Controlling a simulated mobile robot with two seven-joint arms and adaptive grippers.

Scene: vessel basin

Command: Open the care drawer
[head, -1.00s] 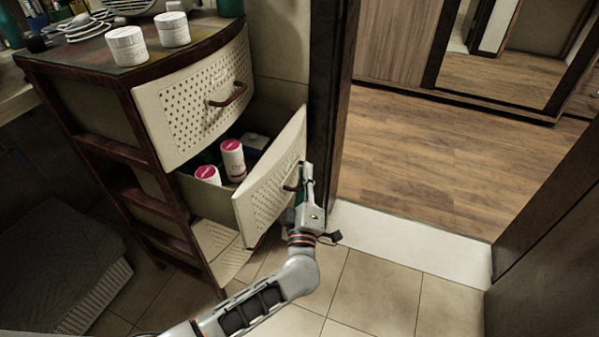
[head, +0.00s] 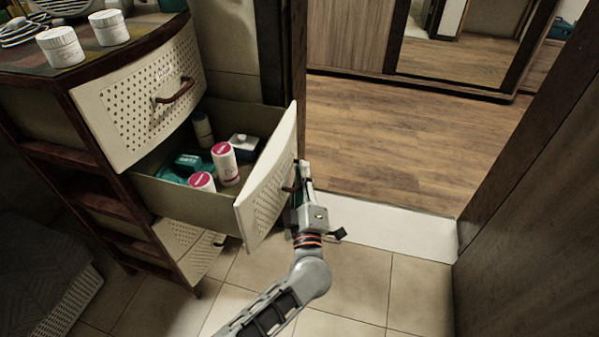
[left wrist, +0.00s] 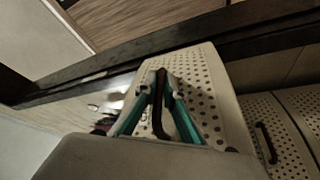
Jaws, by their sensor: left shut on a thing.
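The care drawer (head: 266,185) is the middle drawer of a dark red-brown cabinet, with a cream perforated front. It stands well out from the cabinet, with its inside in view. My left gripper (head: 298,178) is at the front of this drawer, shut on its brown handle. In the left wrist view the green-edged fingers (left wrist: 160,106) close around the drawer handle (left wrist: 157,120), against the perforated front (left wrist: 208,90). The drawer holds two white containers with pink lids (head: 224,163), a teal pack (head: 187,165), a dark bottle and a blue-white box. My right gripper is not in view.
The shut top drawer (head: 145,95) has its own brown handle (head: 175,91). White jars (head: 60,47) stand on the cabinet top. A dark door frame and a doorway with wooden floor (head: 400,140) lie to the right. Tiled floor (head: 365,270) is clear in front.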

